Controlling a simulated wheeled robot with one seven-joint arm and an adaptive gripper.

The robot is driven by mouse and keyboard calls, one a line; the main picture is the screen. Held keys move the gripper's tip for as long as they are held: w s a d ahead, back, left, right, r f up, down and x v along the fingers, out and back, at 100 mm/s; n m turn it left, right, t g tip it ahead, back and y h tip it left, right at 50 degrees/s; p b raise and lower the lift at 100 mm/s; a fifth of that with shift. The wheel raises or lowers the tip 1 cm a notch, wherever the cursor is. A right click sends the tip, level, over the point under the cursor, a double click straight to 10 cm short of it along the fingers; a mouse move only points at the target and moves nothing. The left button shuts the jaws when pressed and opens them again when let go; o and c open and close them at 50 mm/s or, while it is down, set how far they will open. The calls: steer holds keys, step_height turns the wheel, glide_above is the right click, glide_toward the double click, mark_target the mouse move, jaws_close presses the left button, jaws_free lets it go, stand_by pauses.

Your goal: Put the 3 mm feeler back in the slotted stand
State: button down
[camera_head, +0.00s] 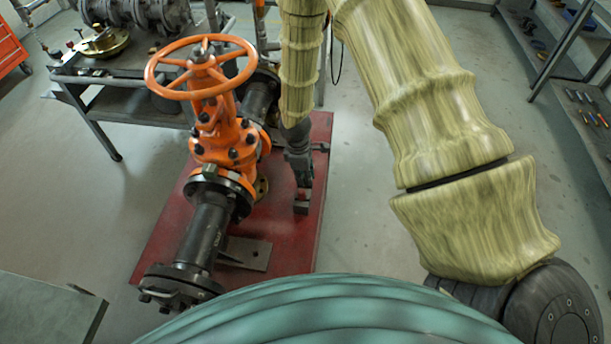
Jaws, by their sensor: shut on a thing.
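My gripper (303,183) points down over the right part of the red base plate, to the right of the orange gate valve (218,140). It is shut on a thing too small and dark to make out. A small dark grey block (301,208) is right below the fingertips; I cannot tell whether they touch or whether it is the slotted stand. I cannot pick out the 3 mm feeler for certain. My arm comes down from the top and hides what is behind the gripper.
The valve's handwheel (201,66) and flanged black pipe (206,232) stand left of my gripper on the red base plate (165,238). A metal workbench (125,104) is behind. A shelf with tools (585,105) is at the right. Grey floor is clear between.

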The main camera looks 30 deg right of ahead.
steer(key=shift+f, duration=0.45)
steer(key=c, duration=1.3)
jaws_free()
steer(key=shift+o, duration=0.2)
steer(key=shift+r, duration=0.1)
step_height(320, 180, up, 12)
steer(key=a, duration=0.1)
steer(key=shift+w, duration=0.45)
steer(key=shift+f, duration=0.2)
